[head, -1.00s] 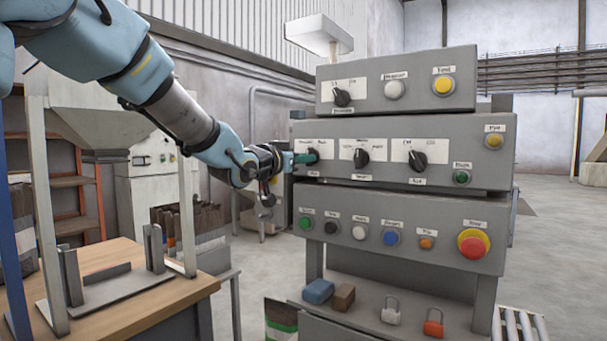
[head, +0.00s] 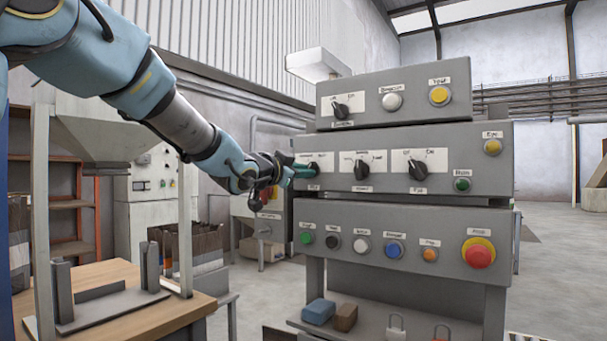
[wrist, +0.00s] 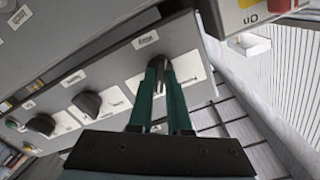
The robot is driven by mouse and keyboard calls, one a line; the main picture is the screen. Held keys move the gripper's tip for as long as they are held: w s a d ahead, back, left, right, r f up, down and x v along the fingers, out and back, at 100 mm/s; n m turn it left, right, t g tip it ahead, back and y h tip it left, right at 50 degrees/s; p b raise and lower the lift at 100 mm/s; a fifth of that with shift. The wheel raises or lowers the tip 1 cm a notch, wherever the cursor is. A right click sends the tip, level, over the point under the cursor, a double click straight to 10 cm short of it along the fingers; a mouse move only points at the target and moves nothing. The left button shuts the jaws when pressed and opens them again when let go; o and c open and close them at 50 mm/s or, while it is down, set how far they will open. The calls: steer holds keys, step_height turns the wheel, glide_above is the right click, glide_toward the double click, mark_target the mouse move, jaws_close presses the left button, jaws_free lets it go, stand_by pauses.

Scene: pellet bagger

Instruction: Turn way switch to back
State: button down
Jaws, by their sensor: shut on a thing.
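The way switch (head: 314,168) is the leftmost dark knob in the middle row of the grey control panel, on a white plate. Its label is too small to read with certainty. My gripper (head: 301,170) reaches it from the left, and its green fingers are shut on the knob. In the wrist view my gripper (wrist: 158,66) points at the white plate (wrist: 188,70), with the fingers close together around the knob. The fingers hide most of the knob, so I cannot tell which way it points.
Two more dark rotary switches, the middle one (head: 362,169) and the right one (head: 417,170), sit in the same row. A red stop button (head: 479,253) is lower right. A wooden table (head: 150,310) with a grey fixture stands at left. Blue (head: 319,311) and brown blocks lie on the lower shelf.

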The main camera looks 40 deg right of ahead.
steer(key=c, duration=0.9)
jaws_free()
steer(key=shift+o, duration=0.2)
steer(key=v, duration=1.1)
steer(key=shift+b, duration=0.3)
steer(key=shift+d, duration=0.1)
